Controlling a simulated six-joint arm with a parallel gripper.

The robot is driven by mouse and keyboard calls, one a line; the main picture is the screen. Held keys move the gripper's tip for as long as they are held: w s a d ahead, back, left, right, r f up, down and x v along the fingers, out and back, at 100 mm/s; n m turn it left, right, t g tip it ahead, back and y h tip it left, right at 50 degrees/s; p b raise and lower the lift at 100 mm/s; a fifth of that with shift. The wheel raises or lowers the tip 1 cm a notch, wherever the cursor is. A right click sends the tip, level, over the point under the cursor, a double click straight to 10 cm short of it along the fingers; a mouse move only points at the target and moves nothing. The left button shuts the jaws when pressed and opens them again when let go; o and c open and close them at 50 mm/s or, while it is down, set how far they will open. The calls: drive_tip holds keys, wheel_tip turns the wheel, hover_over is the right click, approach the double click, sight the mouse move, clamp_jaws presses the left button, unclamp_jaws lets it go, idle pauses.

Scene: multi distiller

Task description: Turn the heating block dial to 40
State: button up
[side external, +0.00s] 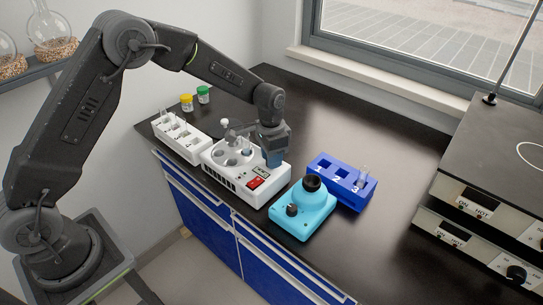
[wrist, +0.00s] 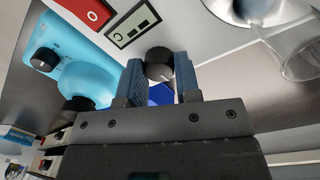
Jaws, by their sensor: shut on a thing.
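The white heating block (side external: 220,178) stands on the dark bench, with round wells on top, a red switch (side external: 255,183) and a small display panel (wrist: 133,27). Its black and grey dial (wrist: 159,64) sits between my blue finger pads in the wrist view. My gripper (wrist: 160,72) is shut on the dial, with one pad on either side. In the side view my gripper (side external: 273,157) points down at the right end of the block and hides the dial. The display reading is not legible beyond a letter C.
A cyan mixer (side external: 302,215) with black knobs stands just right of the block. A blue numbered rack (side external: 343,182) holding a glass tube is behind it. A white rack (side external: 180,137) is at left, with yellow and green-capped jars behind. Stacked hot plates (side external: 500,170) stand far right.

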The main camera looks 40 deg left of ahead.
drive_tip(key=shift+m, duration=0.6)
drive_tip(key=o, duration=0.9)
drive_tip(key=shift+w+a+r, duration=0.1)
drive_tip(key=shift+a+r, duration=0.05)
drive_tip(key=shift+r, duration=3.35)
drive_tip(key=shift+w+a+r, duration=0.1)
drive_tip(key=shift+a+r, duration=0.05)
drive_tip(key=shift+r, duration=3.3)
